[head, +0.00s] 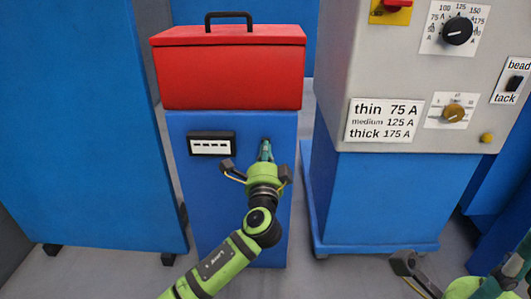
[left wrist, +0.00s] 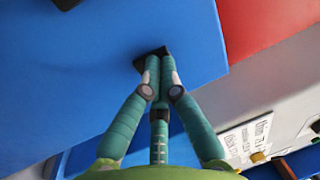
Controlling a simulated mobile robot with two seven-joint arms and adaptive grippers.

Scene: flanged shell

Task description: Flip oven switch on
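The oven is a blue cabinet (head: 185,190) with a red lid, standing in the middle of the head view. A small black switch plate (left wrist: 150,57) sits on its blue face in the left wrist view. My left gripper (head: 265,146) is at the oven's front, right of the display. Its teal fingers (left wrist: 160,62) are together, with the tips in front of the switch plate and hiding part of it. I cannot tell whether they touch it. My right gripper (head: 522,252) is partly in view at the lower right, away from the oven; its fingers are cut off.
A dark display panel (head: 211,143) with dashes is on the oven's front. The red lid (head: 230,75) has a black handle. A grey and blue welding machine (head: 375,190) with dials stands close on the right. A blue panel (head: 75,130) stands on the left.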

